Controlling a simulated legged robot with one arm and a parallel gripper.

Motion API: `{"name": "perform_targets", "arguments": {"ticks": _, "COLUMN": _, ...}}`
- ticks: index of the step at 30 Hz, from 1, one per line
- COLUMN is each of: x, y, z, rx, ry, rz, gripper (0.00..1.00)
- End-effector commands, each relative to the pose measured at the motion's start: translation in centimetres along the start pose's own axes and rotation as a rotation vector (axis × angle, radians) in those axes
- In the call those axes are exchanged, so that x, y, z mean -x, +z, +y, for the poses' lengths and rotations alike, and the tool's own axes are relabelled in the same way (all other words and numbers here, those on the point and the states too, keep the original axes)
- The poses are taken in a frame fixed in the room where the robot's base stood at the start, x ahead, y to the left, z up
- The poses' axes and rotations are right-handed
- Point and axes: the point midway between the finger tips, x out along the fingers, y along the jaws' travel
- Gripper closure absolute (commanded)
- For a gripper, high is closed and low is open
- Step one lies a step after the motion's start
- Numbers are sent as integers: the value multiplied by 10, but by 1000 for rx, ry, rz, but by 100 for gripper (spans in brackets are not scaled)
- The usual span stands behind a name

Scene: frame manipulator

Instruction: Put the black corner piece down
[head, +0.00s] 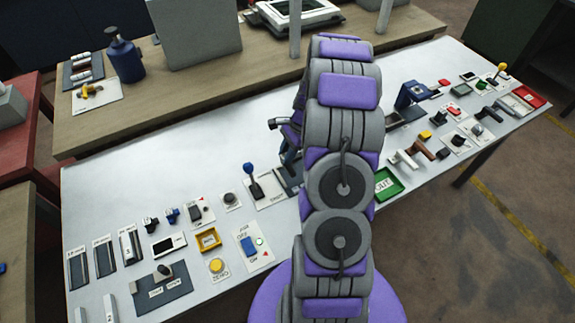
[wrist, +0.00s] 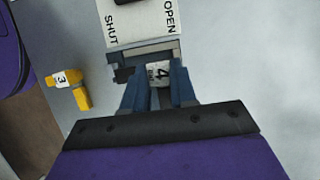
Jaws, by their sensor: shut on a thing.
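In the wrist view, the black corner piece (wrist: 124,75) shows as a dark block to the left of the fingers, with what appears to be its white label marked 4 between them. My gripper (wrist: 158,92) has blue fingers closed on it. It is close to a grey frame-like part (wrist: 145,54) just above it in the picture; whether they touch I cannot tell. A yellow corner piece (wrist: 72,86) labelled 3 lies to the left, apart from my gripper.
A white panel (wrist: 140,28) lettered SHUT and OPEN adjoins the grey part. In the head view a blue-knobbed lever (head: 250,170) stands beside my arm on the white table (head: 190,160). Many small parts line its near side; the table's back left is bare.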

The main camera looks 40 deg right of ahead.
Motion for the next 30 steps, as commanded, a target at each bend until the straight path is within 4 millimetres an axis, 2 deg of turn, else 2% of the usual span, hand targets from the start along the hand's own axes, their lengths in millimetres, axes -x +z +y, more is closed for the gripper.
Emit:
{"name": "perform_targets", "arguments": {"ticks": 12, "x": -45, "y": -14, "z": 1, "rx": 3, "ry": 2, "rz": 4, "gripper": 100}}
{"name": "perform_targets", "arguments": {"ticks": 22, "x": -46, "y": -17, "z": 0, "rx": 3, "ry": 0, "rz": 1, "gripper": 100}}
{"name": "perform_targets", "arguments": {"ticks": 23, "x": -45, "y": -17, "z": 0, "rx": 3, "ry": 0, "rz": 1, "gripper": 70}}
{"name": "perform_targets", "arguments": {"ticks": 30, "x": -46, "y": -15, "z": 0, "rx": 4, "ry": -1, "rz": 4, "gripper": 48}}
